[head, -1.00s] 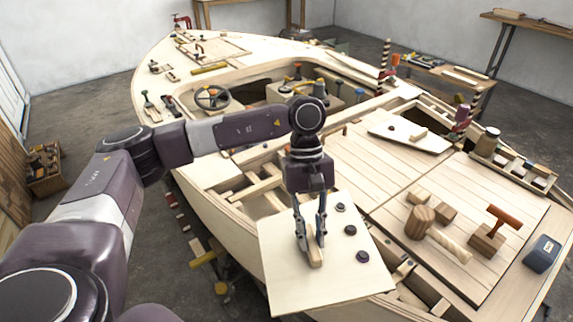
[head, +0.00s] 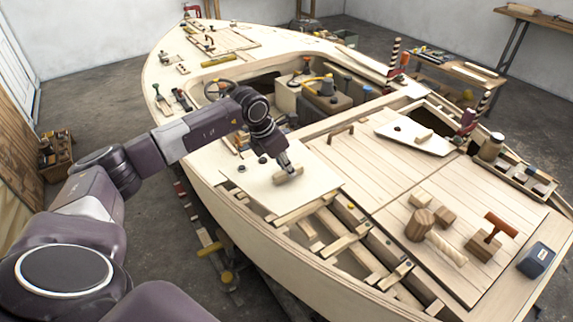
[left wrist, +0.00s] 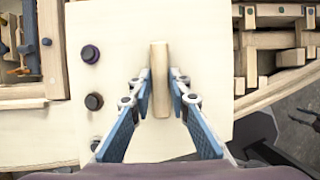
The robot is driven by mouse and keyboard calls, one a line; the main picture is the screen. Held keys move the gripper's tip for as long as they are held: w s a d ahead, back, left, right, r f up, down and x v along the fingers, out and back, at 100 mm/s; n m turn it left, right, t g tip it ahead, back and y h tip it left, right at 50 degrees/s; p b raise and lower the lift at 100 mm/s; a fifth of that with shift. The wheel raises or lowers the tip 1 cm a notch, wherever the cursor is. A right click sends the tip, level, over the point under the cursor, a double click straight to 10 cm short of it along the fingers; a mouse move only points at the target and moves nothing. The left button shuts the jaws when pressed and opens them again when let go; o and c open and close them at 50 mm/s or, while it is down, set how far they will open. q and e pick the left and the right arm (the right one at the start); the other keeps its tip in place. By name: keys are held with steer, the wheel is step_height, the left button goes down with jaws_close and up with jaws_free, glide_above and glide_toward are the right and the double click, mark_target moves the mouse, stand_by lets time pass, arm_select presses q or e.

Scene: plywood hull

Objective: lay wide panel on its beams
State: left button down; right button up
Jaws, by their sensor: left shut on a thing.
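The wide panel (head: 252,188) is a pale flat board with dark round knobs and a wooden bar handle. It lies over the left part of the hull's open beam frame (head: 322,224); I cannot tell whether it touches the beams below. My left gripper (head: 290,172) is shut on the handle from above. In the left wrist view, its blue fingers (left wrist: 160,88) stand on either side of the handle (left wrist: 160,65), with the panel (left wrist: 205,55) beneath. Beams (left wrist: 275,40) show beyond the panel's right edge. The beams under the panel are hidden. My right gripper is not in view.
A planked deck (head: 350,160) lies right of the beams, with a mallet (head: 422,225), wooden blocks and a blue box (head: 536,256) on its right part. A smaller white panel (head: 412,135) lies farther back. The cockpit opening with a steering wheel (head: 220,88) is behind.

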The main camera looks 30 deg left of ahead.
mark_target(287, 180)
arm_select(q)
steer(key=shift+w+a+f, duration=0.1)
steer(key=shift+w+f, duration=0.05)
steer(key=shift+f+b, duration=0.7)
steer(key=shift+f, duration=0.15)
step_height(287, 180, down, 3)
steer(key=shift+f+b, duration=0.2)
steer(key=shift+b, duration=0.8)
step_height(287, 180, down, 2)
steer(key=shift+f+b, duration=0.1)
steer(key=shift+b, duration=0.7)
steer(key=shift+f, duration=0.3)
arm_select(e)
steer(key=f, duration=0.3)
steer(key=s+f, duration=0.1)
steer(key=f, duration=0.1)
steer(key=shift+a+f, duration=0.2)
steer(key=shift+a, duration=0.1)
arm_select(q)
steer(key=shift+b, duration=0.3)
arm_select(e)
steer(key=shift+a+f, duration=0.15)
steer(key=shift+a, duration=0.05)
